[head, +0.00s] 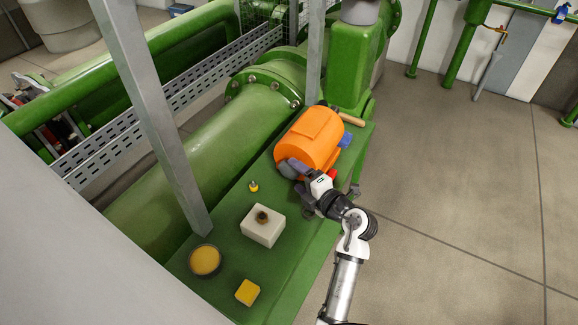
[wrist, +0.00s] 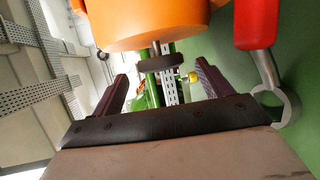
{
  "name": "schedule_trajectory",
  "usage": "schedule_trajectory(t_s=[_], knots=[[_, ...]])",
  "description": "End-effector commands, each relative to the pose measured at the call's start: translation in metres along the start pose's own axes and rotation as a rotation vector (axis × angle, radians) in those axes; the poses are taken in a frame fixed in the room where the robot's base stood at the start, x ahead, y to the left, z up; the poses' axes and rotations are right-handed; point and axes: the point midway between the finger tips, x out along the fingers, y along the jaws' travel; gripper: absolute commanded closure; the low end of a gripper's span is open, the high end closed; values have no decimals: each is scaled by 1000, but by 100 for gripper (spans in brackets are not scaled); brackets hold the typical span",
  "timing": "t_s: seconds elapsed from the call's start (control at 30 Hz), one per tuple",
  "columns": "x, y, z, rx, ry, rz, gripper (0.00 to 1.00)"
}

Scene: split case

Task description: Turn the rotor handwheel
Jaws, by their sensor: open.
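The orange cylindrical casing (head: 309,140) lies on the green bench top, and its near end fills the top of the wrist view (wrist: 150,25). A thin shaft comes out of that end and carries a small dark disc, which looks like the rotor handwheel (wrist: 161,63). My gripper (head: 292,168) is at the near end of the casing in the head view. In the wrist view my gripper (wrist: 162,76) is open, with one finger to each side of the disc and a gap on both sides.
A red-handled ring spanner (wrist: 257,22) lies close right of my gripper. A white block (head: 262,226), yellow disc (head: 205,261), yellow cube (head: 247,292) and small yellow knob (head: 253,186) are on the bench (head: 292,240). A grey post (head: 155,115) stands left. Floor at right is clear.

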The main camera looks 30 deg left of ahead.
Motion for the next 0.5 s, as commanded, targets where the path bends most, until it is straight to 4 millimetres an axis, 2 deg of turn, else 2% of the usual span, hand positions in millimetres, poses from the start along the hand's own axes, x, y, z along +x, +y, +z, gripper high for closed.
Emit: schedule_trajectory(t_s=[0.1,0.2,0.5], knots=[[22,3,0,-1,2,0,22],[35,2,0,-1,1,0,22],[49,0,0,0,0,0,22]])
